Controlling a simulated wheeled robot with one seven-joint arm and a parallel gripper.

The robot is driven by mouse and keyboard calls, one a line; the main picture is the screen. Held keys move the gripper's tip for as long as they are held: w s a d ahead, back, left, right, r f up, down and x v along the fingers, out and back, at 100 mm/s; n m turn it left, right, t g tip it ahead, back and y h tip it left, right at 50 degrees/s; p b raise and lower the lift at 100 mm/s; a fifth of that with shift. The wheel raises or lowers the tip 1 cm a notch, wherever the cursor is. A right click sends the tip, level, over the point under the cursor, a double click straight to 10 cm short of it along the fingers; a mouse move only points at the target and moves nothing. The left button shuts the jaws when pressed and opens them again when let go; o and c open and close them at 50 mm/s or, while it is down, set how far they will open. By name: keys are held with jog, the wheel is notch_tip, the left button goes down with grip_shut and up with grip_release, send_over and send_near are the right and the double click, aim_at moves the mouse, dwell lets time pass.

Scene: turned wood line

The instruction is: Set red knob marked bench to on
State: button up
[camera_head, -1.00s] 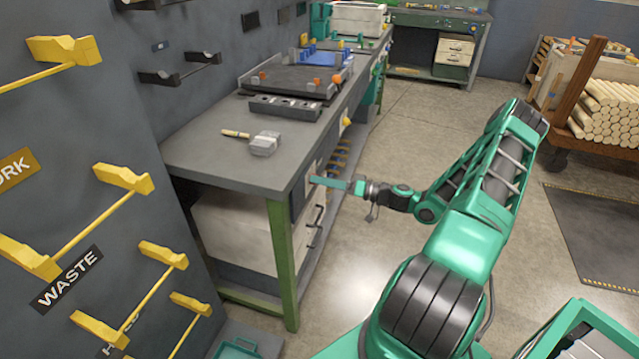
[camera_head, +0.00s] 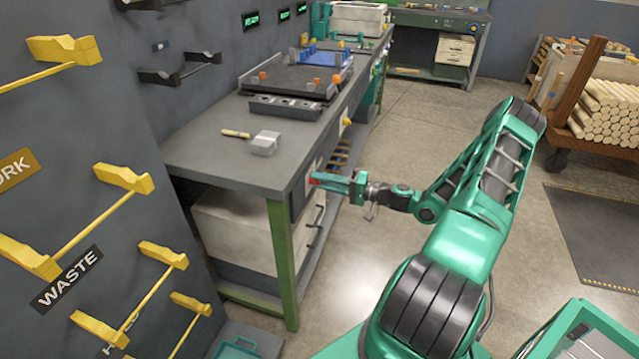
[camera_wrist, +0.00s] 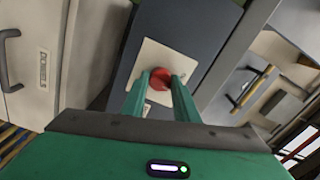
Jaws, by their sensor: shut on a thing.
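The red knob (camera_wrist: 161,79) sits on a pale square plate (camera_wrist: 148,60) on the grey side of the workbench, seen in the wrist view. My gripper (camera_wrist: 160,88) has its two green fingers on either side of the knob and is shut on it. In the head view my gripper (camera_head: 328,181) reaches the bench's front near its close corner, with a bit of the red knob (camera_head: 315,180) showing at the fingertips. Any marking on the plate cannot be read.
The workbench (camera_head: 210,160) carries a mallet (camera_head: 263,143) and a black fixture tray (camera_head: 290,80). Green-lit displays (camera_head: 250,20) hang on the wall behind. Yellow wall racks (camera_head: 125,180) stand at left. The floor (camera_head: 440,130) right of the bench is clear.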

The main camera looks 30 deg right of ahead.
jog(key=shift+d+f+m, duration=0.1)
jog(key=shift+f+m, duration=0.05)
jog(key=shift+m, duration=1.05)
jog(key=o, duration=1.1)
jog(key=shift+c, duration=0.2)
jog(key=shift+s, duration=0.1)
jog(key=v, duration=1)
jog(key=shift+s+d, duration=0.2)
jog(key=shift+d, duration=0.05)
